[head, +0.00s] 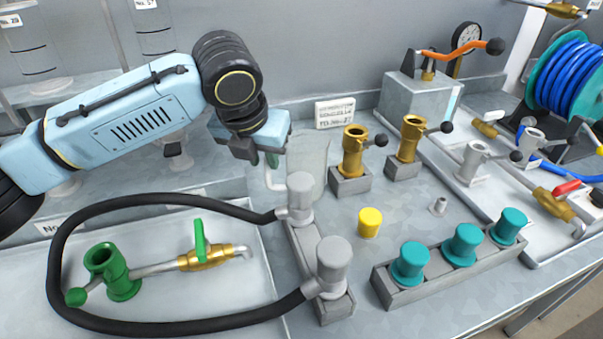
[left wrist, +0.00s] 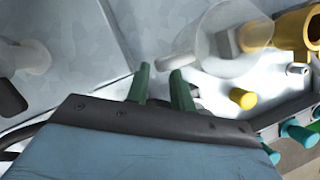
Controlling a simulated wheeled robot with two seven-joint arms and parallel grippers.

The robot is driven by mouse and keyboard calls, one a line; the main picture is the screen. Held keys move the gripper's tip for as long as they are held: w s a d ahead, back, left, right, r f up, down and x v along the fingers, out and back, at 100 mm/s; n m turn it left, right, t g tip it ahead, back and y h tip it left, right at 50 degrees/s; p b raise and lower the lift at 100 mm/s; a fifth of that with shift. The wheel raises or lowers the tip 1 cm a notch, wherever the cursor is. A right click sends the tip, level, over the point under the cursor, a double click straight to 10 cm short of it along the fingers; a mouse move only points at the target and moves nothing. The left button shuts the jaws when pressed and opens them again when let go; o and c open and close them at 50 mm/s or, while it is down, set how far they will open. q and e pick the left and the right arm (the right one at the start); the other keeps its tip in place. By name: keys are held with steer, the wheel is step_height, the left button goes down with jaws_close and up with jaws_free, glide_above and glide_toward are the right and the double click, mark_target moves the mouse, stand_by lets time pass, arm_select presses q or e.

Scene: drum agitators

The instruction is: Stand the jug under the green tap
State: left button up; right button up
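The jug (head: 308,158) is translucent and stands upright on the worktop behind the grey posts, its handle (head: 274,178) on its left side. In the left wrist view the jug (left wrist: 232,40) is at upper right. My left gripper (head: 262,155) is just above and left of the handle. In the left wrist view its two green fingers (left wrist: 160,70) are apart with nothing held, their tips close to the handle. The green tap (head: 200,242) is a brass valve with a green lever and a bent spout, in the left tray. My right gripper is not in view.
A black hose (head: 150,198) loops around the green tap and ends at two grey posts (head: 333,262). A yellow cap (head: 370,222), brass fittings (head: 354,150) and a teal-capped rack (head: 410,265) stand right of the jug. A red-levered tap (head: 553,203) is at far right.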

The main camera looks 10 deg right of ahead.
mark_target(269, 171)
arm_select(q)
steer(key=b+x, duration=0.1)
steer(key=x, duration=0.3)
steer(key=shift+w+f, duration=0.1)
steer(key=shift+f, duration=0.15)
steer(key=shift+w+d+f+b, duration=0.15)
steer(key=shift+w+f+b, duration=0.15)
steer(key=shift+f, duration=0.2)
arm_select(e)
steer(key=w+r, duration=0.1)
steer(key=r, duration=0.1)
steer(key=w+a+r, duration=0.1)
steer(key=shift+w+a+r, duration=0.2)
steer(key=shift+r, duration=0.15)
arm_select(q)
steer(key=shift+c, duration=0.2)
jaws_close()
